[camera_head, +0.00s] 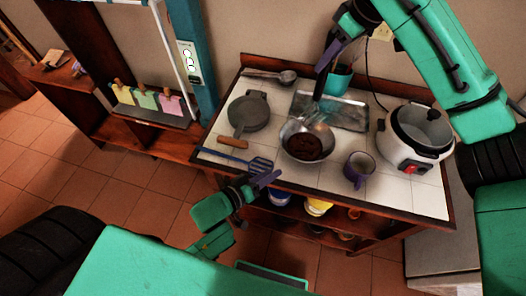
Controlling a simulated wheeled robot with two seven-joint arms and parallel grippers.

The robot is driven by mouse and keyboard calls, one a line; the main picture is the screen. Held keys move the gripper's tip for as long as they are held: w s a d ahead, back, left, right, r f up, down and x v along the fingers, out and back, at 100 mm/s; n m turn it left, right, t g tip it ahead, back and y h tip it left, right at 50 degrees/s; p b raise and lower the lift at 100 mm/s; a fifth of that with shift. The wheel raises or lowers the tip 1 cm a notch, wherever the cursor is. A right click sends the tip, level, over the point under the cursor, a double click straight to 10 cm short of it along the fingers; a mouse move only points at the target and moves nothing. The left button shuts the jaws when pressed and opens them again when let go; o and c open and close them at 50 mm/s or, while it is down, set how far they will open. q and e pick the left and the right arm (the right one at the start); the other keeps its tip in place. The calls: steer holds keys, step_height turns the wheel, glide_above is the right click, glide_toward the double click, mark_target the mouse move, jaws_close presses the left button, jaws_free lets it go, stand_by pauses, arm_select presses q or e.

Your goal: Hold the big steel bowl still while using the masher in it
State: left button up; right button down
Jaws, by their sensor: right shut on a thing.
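The big steel bowl (322,132) stands on the white tiled counter near its front edge, with a dark brown mass inside. My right gripper (321,84) comes from the upper right and is shut on the masher (313,110). The masher's handle is mostly hidden by the fingers, and its lower part reaches down toward the bowl's back side. I cannot tell whether it touches the contents. My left gripper (266,180) is low at the counter's front edge, left of and in front of the bowl, apart from it. Its finger gap is not clear.
A blue slotted spatula (261,164) lies left of the bowl, and a purple mug (359,167) stands right of it. A grey pan (248,112), a metal tray (347,116), a teal pot (339,81) and a white cooker (401,155) surround the bowl. Shelves with jars lie below.

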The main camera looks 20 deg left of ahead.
mark_target(281, 135)
arm_select(q)
steer(key=w+a+r+t+y, duration=0.2)
steer(key=w+a+r+y, duration=0.1)
steer(key=w+r+y, duration=0.15)
steer(key=shift+n+h, duration=0.4)
steer(key=shift+h, duration=0.25)
steer(key=x, duration=0.8)
steer(key=f+x, duration=0.1)
steer(key=x, duration=0.3)
steer(key=shift+w, duration=0.1)
jaws_close()
steer(key=shift+f, duration=0.2)
